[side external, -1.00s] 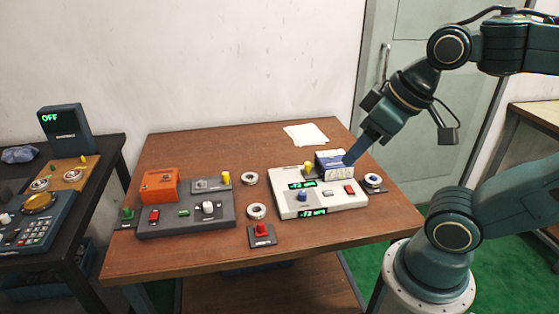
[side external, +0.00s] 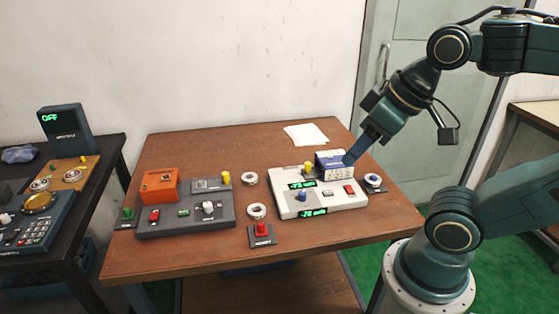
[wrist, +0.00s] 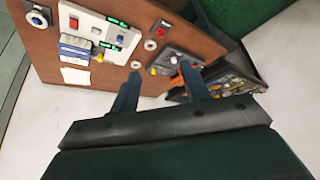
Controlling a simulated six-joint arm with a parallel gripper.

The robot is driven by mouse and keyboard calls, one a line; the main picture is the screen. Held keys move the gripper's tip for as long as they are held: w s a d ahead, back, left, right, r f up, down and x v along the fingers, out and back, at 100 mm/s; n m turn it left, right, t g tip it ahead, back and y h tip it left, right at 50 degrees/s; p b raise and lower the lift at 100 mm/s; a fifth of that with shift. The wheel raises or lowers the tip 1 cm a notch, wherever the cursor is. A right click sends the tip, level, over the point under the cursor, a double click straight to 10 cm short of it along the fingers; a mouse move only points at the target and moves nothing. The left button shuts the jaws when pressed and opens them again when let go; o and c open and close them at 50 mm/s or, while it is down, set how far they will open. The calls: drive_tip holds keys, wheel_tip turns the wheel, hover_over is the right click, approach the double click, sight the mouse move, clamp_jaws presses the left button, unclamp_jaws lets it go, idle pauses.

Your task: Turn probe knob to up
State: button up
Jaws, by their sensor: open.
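No label reading "probe" is legible, so I cannot tell which knob is the probe knob. The white panel (side external: 345,203) on the brown table carries a blue knob (side external: 302,195), lit green displays and a red button. A yellow-topped control (side external: 309,168) stands at its back edge. My gripper (side external: 350,160) appears above the right part of the white panel, near a blue-and-white block (side external: 333,165). In the wrist view its fingers (wrist: 161,70) are apart with nothing held.
Loose bearing rings (side external: 256,211) lie between the panels. A red button box (side external: 262,234) sits at the front, and a blue-topped ring post (side external: 373,181) at the right. A black side table (side external: 105,160) holds more controls and an "OFF" display (side external: 50,118). The table's back left is clear.

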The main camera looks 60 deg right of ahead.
drive_tip(key=m+g, duration=0.5)
drive_tip(key=m, duration=1.5)
hover_over(303, 193)
wheel_tip(303, 193, down, 16)
drive_tip(key=shift+s+f, duration=0.1)
drive_tip(key=shift+s, duration=0.1)
drive_tip(key=shift+w+f, duration=0.15)
drive_tip(key=shift+f, duration=3.3)
drive_tip(key=shift+w+f, duration=0.1)
drive_tip(key=shift+f, duration=3.3)
drive_tip(key=c, duration=1)
